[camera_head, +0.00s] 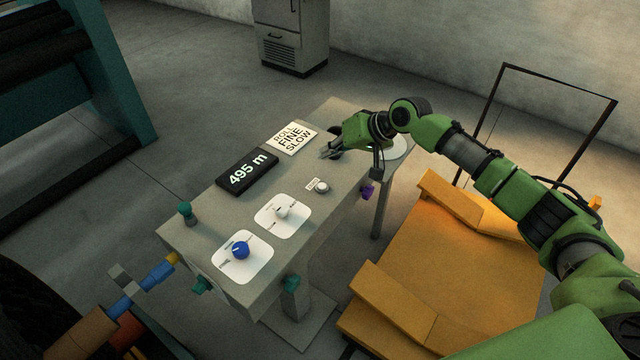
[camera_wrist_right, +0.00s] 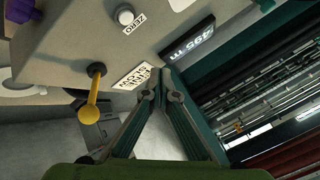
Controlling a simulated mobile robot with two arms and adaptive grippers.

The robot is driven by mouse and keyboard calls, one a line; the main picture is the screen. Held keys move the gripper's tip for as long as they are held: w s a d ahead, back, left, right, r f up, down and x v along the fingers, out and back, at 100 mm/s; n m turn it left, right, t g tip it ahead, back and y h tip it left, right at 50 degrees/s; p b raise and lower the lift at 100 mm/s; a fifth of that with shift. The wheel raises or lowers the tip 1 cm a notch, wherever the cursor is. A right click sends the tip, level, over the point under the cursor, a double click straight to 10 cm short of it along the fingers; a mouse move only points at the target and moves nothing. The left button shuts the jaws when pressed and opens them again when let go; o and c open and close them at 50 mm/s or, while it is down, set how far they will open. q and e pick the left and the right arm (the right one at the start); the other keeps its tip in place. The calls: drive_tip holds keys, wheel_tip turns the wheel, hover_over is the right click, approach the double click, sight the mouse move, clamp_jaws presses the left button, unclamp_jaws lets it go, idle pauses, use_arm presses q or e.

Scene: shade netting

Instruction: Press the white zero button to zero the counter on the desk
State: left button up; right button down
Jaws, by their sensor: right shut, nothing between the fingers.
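The white zero button (camera_head: 321,187) is a small round knob on the desk top, with a small "ZERO" label beside it. It also shows at the top of the wrist view (camera_wrist_right: 125,16). The black counter (camera_head: 247,172) lies on the desk and reads "495 m"; the wrist view shows it upside down (camera_wrist_right: 188,42). My right gripper (camera_head: 326,153) is shut and empty, over the far part of the desk, beyond the button and apart from it. In the wrist view its fingertips (camera_wrist_right: 163,76) meet near the sign. My left gripper is not in view.
The desk (camera_head: 205,222) carries a sign (camera_head: 291,138) reading "ROLL FINE SLOW", a white knob (camera_head: 282,211) and a blue knob (camera_head: 240,250). A yellow-handled lever (camera_wrist_right: 92,101) stands near my fingers. A purple knob (camera_head: 368,191) is at the desk edge.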

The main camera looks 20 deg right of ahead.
sight(324, 186)
drive_tip(key=f+b, duration=0.3)
drive_tip(key=shift+w+a+f, duration=0.2)
drive_tip(key=shift+f, duration=0.1)
wheel_tip(324, 186, down, 3)
drive_tip(key=b, duration=0.4)
drive_tip(key=shift+f, duration=0.9)
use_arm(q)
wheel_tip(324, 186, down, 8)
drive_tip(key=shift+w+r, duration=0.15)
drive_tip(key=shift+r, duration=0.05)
use_arm(e)
drive_tip(key=shift+f, duration=0.3)
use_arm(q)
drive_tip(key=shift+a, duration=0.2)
use_arm(e)
drive_tip(key=shift+f, duration=0.15)
